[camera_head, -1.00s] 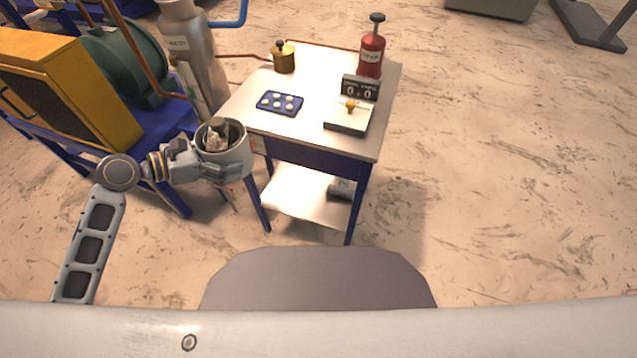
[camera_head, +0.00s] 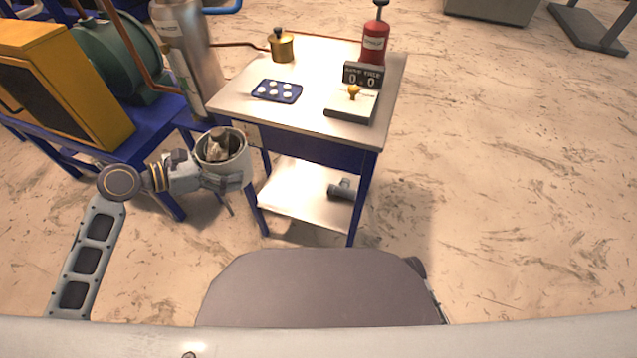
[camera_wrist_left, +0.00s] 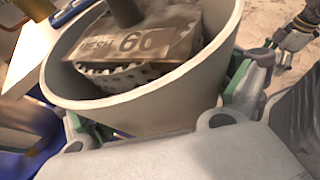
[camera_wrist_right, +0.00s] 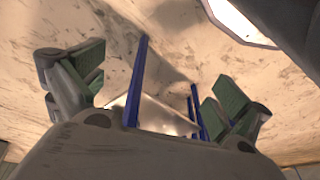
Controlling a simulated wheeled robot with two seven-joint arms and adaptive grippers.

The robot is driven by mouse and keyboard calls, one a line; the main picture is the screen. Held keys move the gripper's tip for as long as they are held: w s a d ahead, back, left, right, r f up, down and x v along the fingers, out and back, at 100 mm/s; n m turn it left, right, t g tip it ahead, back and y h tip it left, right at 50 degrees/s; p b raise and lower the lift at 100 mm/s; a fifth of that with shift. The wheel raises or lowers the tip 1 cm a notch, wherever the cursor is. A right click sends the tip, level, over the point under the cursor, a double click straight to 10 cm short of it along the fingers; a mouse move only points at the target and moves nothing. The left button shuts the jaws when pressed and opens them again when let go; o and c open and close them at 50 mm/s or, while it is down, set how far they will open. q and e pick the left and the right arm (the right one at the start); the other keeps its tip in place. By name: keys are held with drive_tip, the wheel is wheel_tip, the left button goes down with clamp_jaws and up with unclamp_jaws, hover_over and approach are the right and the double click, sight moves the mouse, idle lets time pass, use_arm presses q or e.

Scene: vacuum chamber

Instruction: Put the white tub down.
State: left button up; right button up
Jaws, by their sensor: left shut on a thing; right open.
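The white tub (camera_head: 238,170) is in my left gripper (camera_head: 212,172), off the left front corner of the cart. The gripper is shut on its wall and holds it in the air, roughly upright. In the left wrist view the tub (camera_wrist_left: 150,112) fills much of the picture, with a finger at each side. Inside it are a block marked "MESH 60" (camera_wrist_left: 140,42) and a toothed round piece, partly hidden. My right gripper (camera_wrist_right: 155,88) is open and empty in the right wrist view, with the cart's legs and shelf beyond it.
The cart top (camera_head: 240,102) carries a blue tray of white pieces (camera_head: 277,91), a brass pot (camera_head: 281,46), a red bottle (camera_head: 375,42), a counter display (camera_head: 362,75) and a pale box with a knob (camera_head: 350,104). Its front left is bare. The lower shelf (camera_head: 300,205) holds a grey fitting (camera_head: 342,189).

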use_arm(q)
wheel_tip(320, 180, down, 4)
drive_tip(key=b, duration=0.3)
drive_tip(key=shift+f+b, duration=0.15)
drive_tip(key=shift+b, duration=0.25)
drive_tip(key=shift+f+b, duration=0.55)
drive_tip(key=shift+b, duration=0.05)
use_arm(e)
wheel_tip(320, 180, up, 8)
drive_tip(key=shift+s+a+f+y, duration=0.25)
drive_tip(key=shift+s+y, duration=0.05)
drive_tip(key=shift+s, duration=0.1)
drive_tip(key=shift+t, duration=0.3)
